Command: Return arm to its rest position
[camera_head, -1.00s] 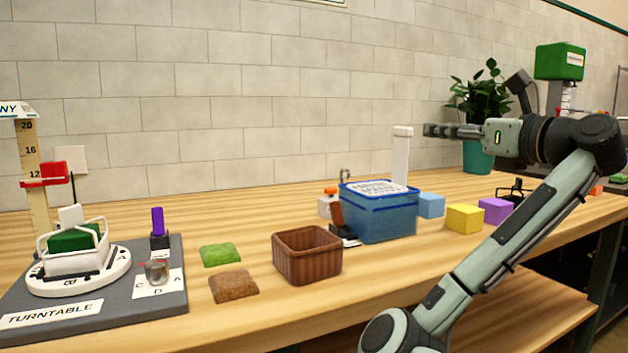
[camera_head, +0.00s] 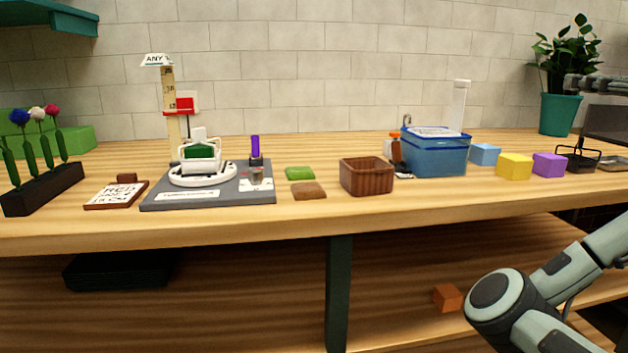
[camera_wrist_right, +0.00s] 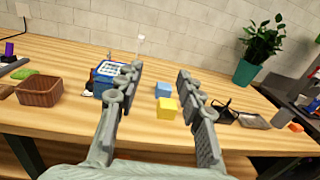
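My right gripper (camera_wrist_right: 157,78) is open in the right wrist view, its two dark fingers apart with nothing between them. In the head view only part of the right gripper (camera_head: 594,84) shows at the right edge, in front of the teal plant pot's side. My right arm (camera_head: 545,305) comes in at the lower right, bent, in front of the bench's lower shelf. My left gripper and left arm are not in view.
The wooden bench (camera_head: 300,218) holds a turntable station (camera_head: 208,196), brown basket (camera_head: 366,176), blue box (camera_head: 433,156), yellow block (camera_head: 514,166), purple block (camera_head: 549,164) and potted plant (camera_head: 558,113). A flower rack (camera_head: 42,189) stands left. An orange cube (camera_head: 447,297) lies on the lower shelf.

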